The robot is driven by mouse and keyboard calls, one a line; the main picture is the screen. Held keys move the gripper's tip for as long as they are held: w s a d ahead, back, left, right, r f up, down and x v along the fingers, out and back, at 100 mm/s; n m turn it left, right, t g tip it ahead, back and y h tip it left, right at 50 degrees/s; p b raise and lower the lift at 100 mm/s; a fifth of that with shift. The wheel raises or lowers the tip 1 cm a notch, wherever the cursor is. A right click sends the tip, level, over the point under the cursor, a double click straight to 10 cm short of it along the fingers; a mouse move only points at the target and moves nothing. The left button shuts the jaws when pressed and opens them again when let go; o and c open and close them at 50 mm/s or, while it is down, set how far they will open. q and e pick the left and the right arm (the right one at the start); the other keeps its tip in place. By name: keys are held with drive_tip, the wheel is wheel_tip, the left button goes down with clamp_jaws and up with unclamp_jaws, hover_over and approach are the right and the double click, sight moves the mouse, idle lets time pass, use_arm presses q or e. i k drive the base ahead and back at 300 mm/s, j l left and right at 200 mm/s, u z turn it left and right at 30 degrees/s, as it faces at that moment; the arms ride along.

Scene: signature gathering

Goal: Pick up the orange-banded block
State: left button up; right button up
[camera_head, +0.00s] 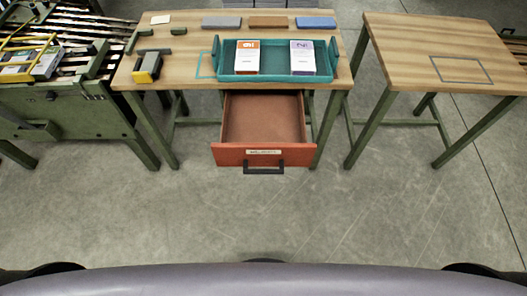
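The orange-banded block (247,60) is white with an orange band carrying white marks along its far edge. It lies in the left half of the teal tray (226,64) on the middle wooden table (190,70). A similar white block with a purple band (302,58) lies in the tray's right half, apart from it. Neither of my grippers is in view, and nothing touches the orange-banded block.
An open red drawer (228,152) sticks out below the tray and looks empty. Grey, brown and blue blocks (268,22) line the table's back. A yellow-and-dark tool (147,66) stands left. A conveyor (90,107) is far left. The right table (425,40) is bare except for a marked outline.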

sight(248, 52)
drive_tip(key=i+j+z, duration=0.15)
drive_tip(key=j, duration=0.35)
drive_tip(key=i+j+z, duration=0.15)
drive_tip(key=j, duration=0.35)
drive_tip(key=j+z, duration=0.15)
drive_tip(key=j, duration=0.35)
drive_tip(key=i, duration=0.05)
